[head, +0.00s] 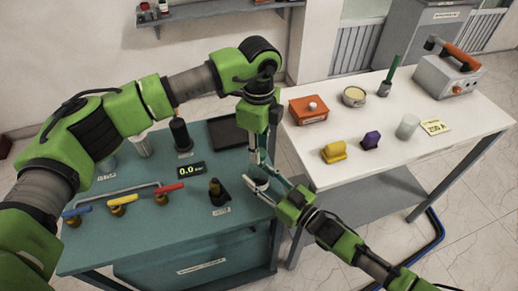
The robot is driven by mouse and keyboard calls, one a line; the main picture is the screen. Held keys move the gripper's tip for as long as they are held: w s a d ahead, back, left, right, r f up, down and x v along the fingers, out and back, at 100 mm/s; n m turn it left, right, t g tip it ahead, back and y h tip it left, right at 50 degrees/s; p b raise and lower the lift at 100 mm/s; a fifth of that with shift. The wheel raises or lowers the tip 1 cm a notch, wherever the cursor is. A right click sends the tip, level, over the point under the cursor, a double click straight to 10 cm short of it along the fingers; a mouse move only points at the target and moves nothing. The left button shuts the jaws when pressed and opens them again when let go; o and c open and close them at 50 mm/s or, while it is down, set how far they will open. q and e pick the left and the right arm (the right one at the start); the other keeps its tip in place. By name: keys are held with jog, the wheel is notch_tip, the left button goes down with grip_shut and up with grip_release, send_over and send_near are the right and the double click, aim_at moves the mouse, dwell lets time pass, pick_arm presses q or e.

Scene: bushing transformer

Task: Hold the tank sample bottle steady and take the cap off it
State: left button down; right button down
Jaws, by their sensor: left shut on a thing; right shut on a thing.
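The tank sample bottle (260,184) is small and mostly hidden between my two grippers, at the right edge of the teal bench (240,228). My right gripper (262,184) comes from the lower right and is shut around the bottle's side. My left gripper (255,160) points down from above and is shut on what appears to be the cap at the bottle's top. The cap is too small and covered to make out, and I cannot tell whether it is apart from the bottle.
The teal bench bears blue, yellow and red valve handles (168,188), a brass and black fitting (216,192), a 0.0 display (191,170), a black cylinder (180,135) and a dark tray (226,132). A white table (340,190) with several items stands to the right.

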pick_arm(q)
jog(key=shift+r, duration=0.1)
jog(key=shift+r, duration=1.9)
pick_arm(e)
jog(key=c, duration=1.2)
grip_release()
jog(key=v, duration=1.2)
